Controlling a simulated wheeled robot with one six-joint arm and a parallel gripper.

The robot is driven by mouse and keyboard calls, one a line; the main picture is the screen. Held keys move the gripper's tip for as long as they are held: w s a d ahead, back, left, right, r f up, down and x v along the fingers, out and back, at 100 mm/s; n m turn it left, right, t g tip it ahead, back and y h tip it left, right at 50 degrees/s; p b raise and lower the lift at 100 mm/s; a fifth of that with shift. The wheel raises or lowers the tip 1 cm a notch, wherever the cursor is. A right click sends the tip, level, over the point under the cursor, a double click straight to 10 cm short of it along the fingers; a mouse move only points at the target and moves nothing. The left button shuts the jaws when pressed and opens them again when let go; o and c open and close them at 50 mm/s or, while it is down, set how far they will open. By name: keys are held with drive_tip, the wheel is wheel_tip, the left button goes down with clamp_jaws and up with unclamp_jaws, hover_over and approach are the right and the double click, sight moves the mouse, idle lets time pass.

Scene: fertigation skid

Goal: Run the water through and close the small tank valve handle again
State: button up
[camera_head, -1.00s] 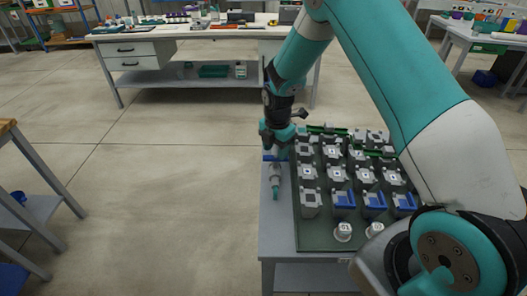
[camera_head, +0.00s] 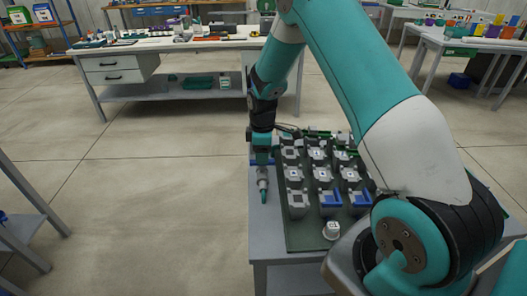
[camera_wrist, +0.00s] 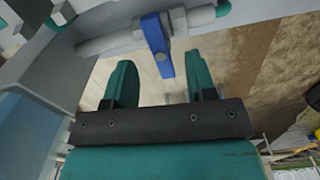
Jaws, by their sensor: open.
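In the wrist view a small blue valve handle (camera_wrist: 157,47) sits on a grey horizontal pipe (camera_wrist: 110,43). Its lever hangs down the picture, across the pipe's line. My gripper (camera_wrist: 163,76) is open, with its two teal fingers apart. The lever's lower end lies between the fingertips in the picture, with a visible gap to each finger. I see no contact.
A dark green tray (camera_head: 300,236) with several grey and blue blocks fills the bench beside my arm. A slim grey and teal part (camera_head: 263,184) is at the bench's left edge. A white worktable (camera_head: 185,43) stands behind. Open floor (camera_head: 150,185) lies to the left.

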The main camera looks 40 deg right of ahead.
drive_tip(key=shift+a+n, duration=0.1)
drive_tip(key=shift+n, duration=0.4)
drive_tip(key=shift+f, duration=0.15)
drive_tip(key=shift+f+b, duration=1.4)
drive_tip(key=shift+f, duration=0.75)
drive_tip(key=shift+c, duration=0.5)
